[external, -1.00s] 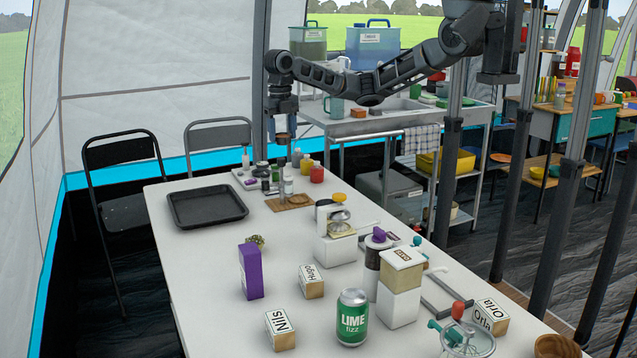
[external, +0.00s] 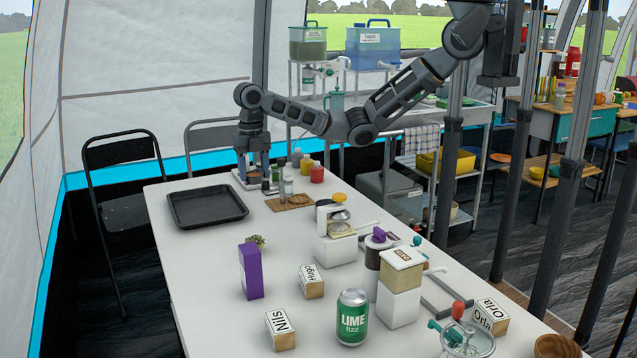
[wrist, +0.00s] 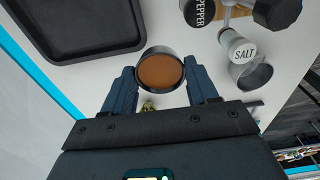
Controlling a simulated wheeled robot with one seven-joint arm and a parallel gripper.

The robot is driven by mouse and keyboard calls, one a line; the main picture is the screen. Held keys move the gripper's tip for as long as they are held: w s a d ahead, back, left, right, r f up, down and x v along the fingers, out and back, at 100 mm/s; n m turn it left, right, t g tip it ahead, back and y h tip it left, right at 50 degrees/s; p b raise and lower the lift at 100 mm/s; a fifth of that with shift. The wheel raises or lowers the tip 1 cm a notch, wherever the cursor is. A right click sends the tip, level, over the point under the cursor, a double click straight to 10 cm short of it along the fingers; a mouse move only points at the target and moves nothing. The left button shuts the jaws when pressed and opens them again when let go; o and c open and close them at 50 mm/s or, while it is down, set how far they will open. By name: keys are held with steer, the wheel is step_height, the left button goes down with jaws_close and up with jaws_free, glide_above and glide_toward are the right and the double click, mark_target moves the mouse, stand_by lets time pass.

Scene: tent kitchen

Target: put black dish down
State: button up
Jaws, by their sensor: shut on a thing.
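A small round black dish (wrist: 160,50) with brown contents sits between the two fingers of my gripper (wrist: 161,82) in the wrist view. My gripper is shut on the dish's sides. In the external view my gripper (external: 253,173) points down, low over the far end of the white table, holding the dish (external: 254,171). I cannot tell whether the dish touches the surface below it.
A black tray (external: 180,219) lies to the left. Several jars stand behind. White table lies bare between the tray and dish.

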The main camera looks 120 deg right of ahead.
steer(key=b, duration=0.1)
glide_above(244, 235)
steer(key=f, duration=0.6)
steer(key=shift+d+f, duration=0.25)
steer(key=shift+f, duration=2.05)
steer(key=shift+f, duration=0.2)
steer(key=o, duration=1.2)
step_height(244, 235, up, 12)
steer(key=shift+d+r, duration=0.2)
steer(key=shift+d, duration=0.15)
